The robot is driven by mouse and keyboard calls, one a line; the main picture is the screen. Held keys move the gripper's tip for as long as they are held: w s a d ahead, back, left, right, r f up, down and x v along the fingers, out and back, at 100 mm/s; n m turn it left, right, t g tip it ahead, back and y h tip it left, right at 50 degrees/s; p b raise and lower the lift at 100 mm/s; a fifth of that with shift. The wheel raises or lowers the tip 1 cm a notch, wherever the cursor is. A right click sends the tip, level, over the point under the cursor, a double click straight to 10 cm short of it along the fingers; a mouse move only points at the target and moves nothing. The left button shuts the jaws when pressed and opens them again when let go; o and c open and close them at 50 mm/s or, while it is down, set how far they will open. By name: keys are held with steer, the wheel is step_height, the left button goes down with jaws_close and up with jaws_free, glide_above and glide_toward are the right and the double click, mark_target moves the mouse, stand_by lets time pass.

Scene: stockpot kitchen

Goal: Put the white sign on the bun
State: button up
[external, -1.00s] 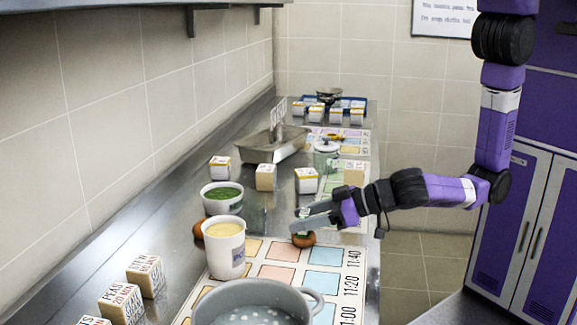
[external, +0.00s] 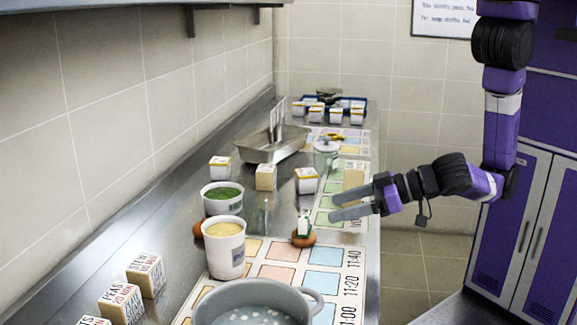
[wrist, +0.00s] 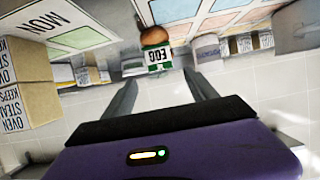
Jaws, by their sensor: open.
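The bun (external: 303,240) is a small brown roll at the left edge of the coloured chart. The white sign (external: 303,224), with green on it, stands upright on top of the bun. In the wrist view, which looks upside down, the sign (wrist: 157,60) reads "EGG" and touches the bun (wrist: 154,36). My gripper (external: 334,205) is open and empty, to the right of the sign and apart from it. In the wrist view the sign lies beyond and between the spread fingertips (wrist: 160,80).
A grey pot (external: 255,300) stands in front on the chart (external: 335,285). A yellow-filled tub (external: 224,252) and a green-filled tub (external: 222,197) stand to the left. Lettered blocks (external: 148,277) and a glass jar (external: 327,155) are nearby.

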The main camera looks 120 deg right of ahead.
steer(key=shift+v, duration=1.35)
steer(key=s+a+f+n+y, duration=0.1)
steer(key=s+a+f+n+t+y, duration=0.1)
steer(key=f, duration=0.1)
steer(key=s+a+f+n+y, duration=0.1)
steer(key=f+n, duration=0.1)
steer(key=shift+s+a+f+y, duration=0.25)
steer(key=shift+a+y, duration=0.1)
steer(key=shift+y, duration=0.05)
steer(key=s+a+f+n+t+y, duration=0.2)
steer(key=s+a+n+y, duration=0.25)
steer(key=s, duration=0.25)
steer(key=s+r+t+y, duration=0.1)
steer(key=s+r+t, duration=0.1)
steer(key=s+r, duration=0.6)
steer(key=s, duration=0.3)
steer(key=shift+a, duration=0.4)
